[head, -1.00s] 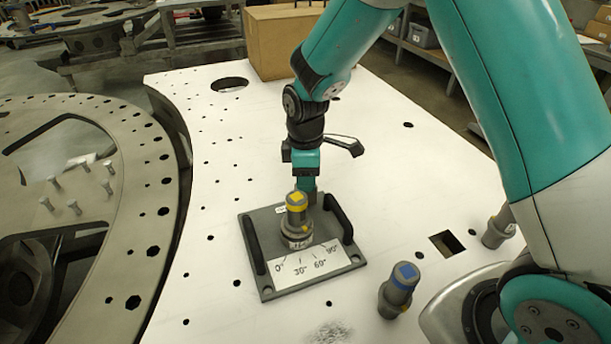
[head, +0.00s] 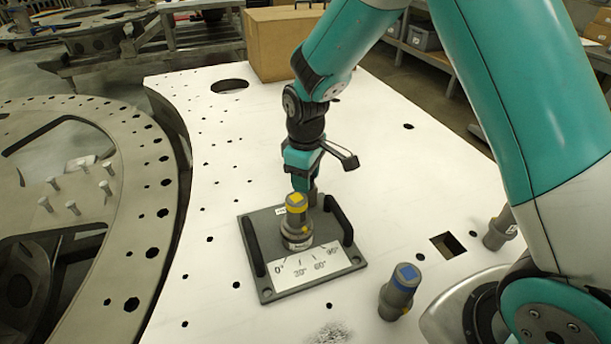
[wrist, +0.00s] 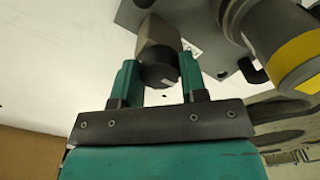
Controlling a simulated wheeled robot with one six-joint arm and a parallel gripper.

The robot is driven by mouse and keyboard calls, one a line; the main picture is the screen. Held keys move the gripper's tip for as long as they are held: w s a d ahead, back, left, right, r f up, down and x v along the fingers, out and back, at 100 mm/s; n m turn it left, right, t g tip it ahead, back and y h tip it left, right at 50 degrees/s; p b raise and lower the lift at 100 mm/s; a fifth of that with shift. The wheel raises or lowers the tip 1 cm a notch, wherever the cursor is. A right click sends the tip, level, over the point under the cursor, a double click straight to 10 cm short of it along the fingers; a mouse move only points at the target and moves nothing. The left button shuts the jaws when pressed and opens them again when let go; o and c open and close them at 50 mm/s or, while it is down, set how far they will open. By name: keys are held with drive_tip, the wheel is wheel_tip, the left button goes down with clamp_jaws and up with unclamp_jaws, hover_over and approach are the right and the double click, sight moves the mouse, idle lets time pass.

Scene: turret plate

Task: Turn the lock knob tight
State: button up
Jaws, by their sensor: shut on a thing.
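The lock knob (wrist: 158,74) shows in the wrist view as a dark round end on a lighter grey block. My gripper (wrist: 158,63) has one teal finger on each side of it and is shut on it. In the head view my gripper (head: 302,186) points down at the back edge of the grey plate (head: 262,285), just behind the yellow-topped cylinder (head: 297,222). The knob is mostly hidden there by the gripper and that cylinder. The plate has a white angle scale (head: 310,266) marked from 0° to 90°.
Two black handles (head: 252,246) flank the cylinder on the plate. A blue-topped cylinder (head: 399,291) stands at the front right and another grey cylinder (head: 499,229) farther right. A cardboard box (head: 283,42) is at the back. The white table (head: 215,160) is clear left of the plate.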

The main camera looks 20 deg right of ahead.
drive_tip(key=o, duration=0.9)
wheel_tip(320, 180, up, 18)
drive_tip(key=b, duration=0.2)
drive_tip(key=shift+f+b, duration=0.25)
drive_tip(key=shift+b, duration=0.15)
drive_tip(key=s+a+y, duration=0.1)
drive_tip(key=s, duration=0.7)
drive_tip(key=s+a+f+m+y, duration=0.1)
drive_tip(key=s+a, duration=0.1)
drive_tip(key=s, duration=0.6)
drive_tip(key=s+a+y, duration=0.1)
drive_tip(key=s+y, duration=0.1)
drive_tip(key=s, duration=0.6)
drive_tip(key=shift+s+a+f+m, duration=0.15)
drive_tip(key=shift+s+f+m, duration=0.05)
drive_tip(key=shift+f+m, duration=0.1)
